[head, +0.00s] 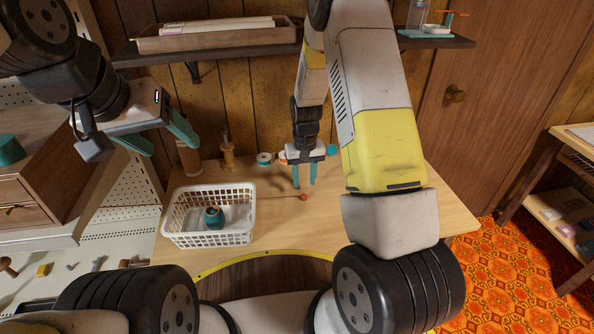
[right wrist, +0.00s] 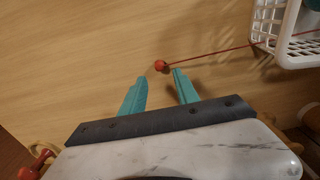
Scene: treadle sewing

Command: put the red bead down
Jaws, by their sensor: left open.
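The red bead (head: 303,197) appears to lie on the wooden table, at the right end of a thin red line that runs left to the white basket. In the right wrist view the bead (right wrist: 161,66) is just beyond my fingertips, between their lines, and not gripped. My right gripper (head: 304,183) is open and empty above the table, just behind the bead; its two teal fingers stand apart in the right wrist view (right wrist: 161,76). My left gripper (head: 168,146) is open and empty, up at the left, away from the bead.
The white basket (head: 180,238) stands left of the bead and holds a teal jar (head: 214,218). Wooden spools (head: 228,155) and small rolls (head: 264,159) stand at the back of the table (head: 270,225). A shelf (head: 215,48) hangs above. Bare tabletop lies around the bead.

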